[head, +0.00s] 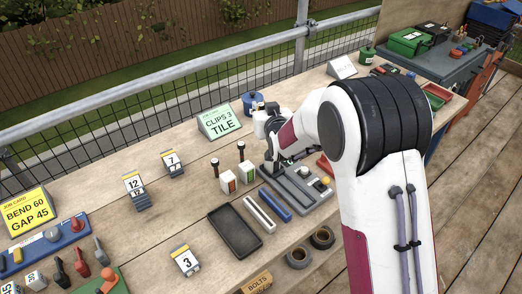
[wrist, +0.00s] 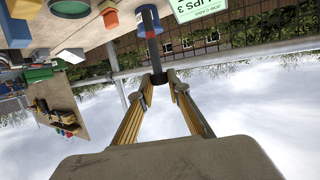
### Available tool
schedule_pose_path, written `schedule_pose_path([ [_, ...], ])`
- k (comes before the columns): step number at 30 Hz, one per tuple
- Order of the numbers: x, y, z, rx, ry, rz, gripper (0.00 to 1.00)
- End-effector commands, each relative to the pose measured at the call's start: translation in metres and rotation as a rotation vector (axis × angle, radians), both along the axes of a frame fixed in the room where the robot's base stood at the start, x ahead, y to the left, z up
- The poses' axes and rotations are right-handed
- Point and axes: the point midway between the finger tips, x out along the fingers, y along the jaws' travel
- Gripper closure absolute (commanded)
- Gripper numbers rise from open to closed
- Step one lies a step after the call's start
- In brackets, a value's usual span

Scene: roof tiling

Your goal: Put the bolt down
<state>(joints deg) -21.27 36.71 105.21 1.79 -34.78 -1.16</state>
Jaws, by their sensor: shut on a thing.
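My gripper (wrist: 159,88) is shut on a dark, rod-like bolt (wrist: 153,48), seen in the wrist view between the fingertips. The bolt runs from the fingertips toward the upside-down bench surface; whether its far end touches anything is unclear. The held bolt cannot be made out clearly there. Two dark pins with round heads (head: 213,165) (head: 241,151) stand just left of the gripper, by small white blocks.
A black tray (head: 235,232), a white bar (head: 260,213) and a blue bar (head: 274,204) lie in front. A green CLIPS 3 TILE sign (head: 219,121) and a blue pot (head: 253,103) stand behind.

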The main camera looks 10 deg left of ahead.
Motion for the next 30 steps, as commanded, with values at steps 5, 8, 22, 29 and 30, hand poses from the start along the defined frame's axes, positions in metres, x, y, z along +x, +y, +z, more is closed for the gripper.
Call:
schedule_pose_path([
  [5,0.000,0.000,-0.013,-0.001,0.003,0.000,1.00],
  [8,0.000,0.000,-0.025,-0.001,0.004,0.000,1.00],
  [22,0.000,0.000,-0.062,0.000,0.000,0.000,1.00],
  [29,0.000,0.000,-0.062,0.000,0.000,0.000,1.00],
  [30,0.000,0.000,-0.063,0.000,0.000,0.000,1.00],
])
